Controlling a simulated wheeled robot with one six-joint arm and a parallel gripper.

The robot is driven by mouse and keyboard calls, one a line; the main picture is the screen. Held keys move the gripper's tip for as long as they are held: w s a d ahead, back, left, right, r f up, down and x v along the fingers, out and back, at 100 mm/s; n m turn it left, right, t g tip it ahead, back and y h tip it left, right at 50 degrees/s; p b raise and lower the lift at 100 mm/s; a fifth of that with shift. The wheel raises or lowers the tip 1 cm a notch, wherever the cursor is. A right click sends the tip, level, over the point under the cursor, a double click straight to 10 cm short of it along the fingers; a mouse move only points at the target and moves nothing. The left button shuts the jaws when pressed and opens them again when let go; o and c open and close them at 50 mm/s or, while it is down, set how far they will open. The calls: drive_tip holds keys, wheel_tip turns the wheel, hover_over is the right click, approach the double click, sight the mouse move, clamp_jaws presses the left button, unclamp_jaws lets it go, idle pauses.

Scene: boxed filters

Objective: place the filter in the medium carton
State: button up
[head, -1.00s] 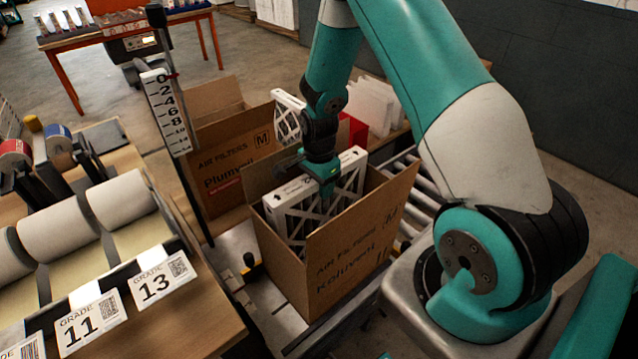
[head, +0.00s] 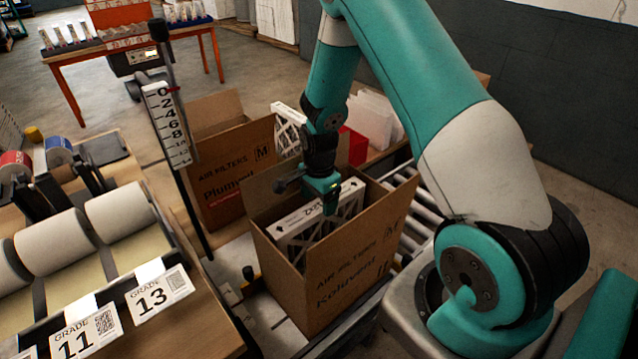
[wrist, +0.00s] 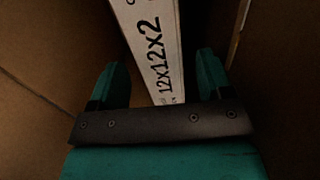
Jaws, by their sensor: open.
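The filter (head: 330,222) is a white-framed panel with a printed top edge. It stands on edge inside the near carton (head: 350,265), a brown open-topped box marked Koluvent and M. The filter's top edge is around the level of the carton's rim, and its lower part is hidden by the walls. My gripper (head: 328,205) is open, pointing down just above the filter's top edge. In the wrist view, the filter's 12x12x2 edge (wrist: 150,45) runs between my spread fingers (wrist: 158,80), with gaps beside it.
A second carton (head: 222,180), marked Plurivent and M, stands behind with another white filter (head: 287,130) beside it. A red bin (head: 356,146) and white panels (head: 372,118) are further back. A post with a number scale (head: 168,125) rises at the left. Rollers (head: 425,215) lie right of the near carton.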

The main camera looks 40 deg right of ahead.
wheel_tip(320, 180, up, 12)
drive_tip(key=b, duration=0.2)
drive_tip(key=s+a+r+n+y, duration=0.1)
drive_tip(key=s+a+r+n, duration=0.2)
drive_tip(key=a+r+n, duration=0.4)
drive_tip(key=s+a+r+n+y, duration=0.1)
drive_tip(key=s+a+r+n, duration=0.3)
drive_tip(key=s+a+n, duration=0.3)
drive_tip(key=s+a+r+n+y, duration=0.2)
drive_tip(key=s+a+r+n, duration=0.2)
drive_tip(key=s+a+n, duration=0.4)
drive_tip(key=s+n, duration=0.2)
drive_tip(key=s, duration=0.2)
drive_tip(key=shift+s+a+r+n, duration=0.15)
drive_tip(key=shift+a+r+n, duration=0.1)
drive_tip(key=shift+n, duration=0.15)
